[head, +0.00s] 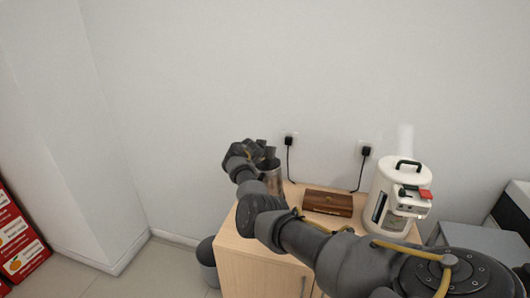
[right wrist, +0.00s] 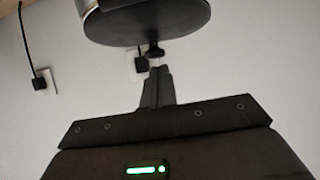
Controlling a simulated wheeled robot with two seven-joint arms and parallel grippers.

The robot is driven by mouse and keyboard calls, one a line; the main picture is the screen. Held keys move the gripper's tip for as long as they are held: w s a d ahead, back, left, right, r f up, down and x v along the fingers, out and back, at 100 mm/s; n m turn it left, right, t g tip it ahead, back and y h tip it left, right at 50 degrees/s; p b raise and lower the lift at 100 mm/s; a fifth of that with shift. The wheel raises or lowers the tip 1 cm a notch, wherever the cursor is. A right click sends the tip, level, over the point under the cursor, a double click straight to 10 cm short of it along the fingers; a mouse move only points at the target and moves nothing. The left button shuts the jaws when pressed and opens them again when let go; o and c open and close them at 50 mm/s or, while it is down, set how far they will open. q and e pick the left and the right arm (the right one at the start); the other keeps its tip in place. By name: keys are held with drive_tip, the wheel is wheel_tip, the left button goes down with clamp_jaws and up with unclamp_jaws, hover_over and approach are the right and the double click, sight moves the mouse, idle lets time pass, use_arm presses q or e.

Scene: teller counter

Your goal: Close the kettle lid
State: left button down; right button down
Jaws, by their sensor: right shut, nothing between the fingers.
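The metallic kettle (head: 272,184) stands at the left end of the wooden cabinet top, partly behind my right arm. In the right wrist view, where the scene appears upside down, its dark round lid (right wrist: 150,22) fills the top edge. A small black knob shows at the lid's edge. My right gripper (head: 267,156) is at the kettle's top. Its fingers (right wrist: 157,78) are shut and empty, pointing at the knob and very close to it. I cannot tell whether they touch, or whether the lid is fully seated. My left gripper is not in view.
A brown wooden box (head: 328,203) lies on the cabinet top (head: 243,235). A white appliance (head: 403,187) with a black handle stands at the right, near my forearm. Two plugs with black cords hang on the wall behind. A dark bin (head: 207,256) stands left of the cabinet.

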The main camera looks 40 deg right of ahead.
sight(265, 161)
drive_tip(key=shift+r, duration=0.1)
idle(0.3)
drive_tip(key=shift+r+p, duration=0.4)
wheel_tip(265, 161, up, 4)
drive_tip(key=p, duration=0.3)
drive_tip(key=shift+w+a+f, duration=0.1)
drive_tip(key=s+a+r+b, duration=0.2)
drive_tip(key=s+a+r, duration=0.1)
drive_tip(key=a+r, duration=0.2)
drive_tip(key=shift+a+r+b, duration=0.3)
drive_tip(key=shift+a+r, duration=0.1)
drive_tip(key=shift+r, duration=0.4)
drive_tip(key=shift+s, duration=0.1)
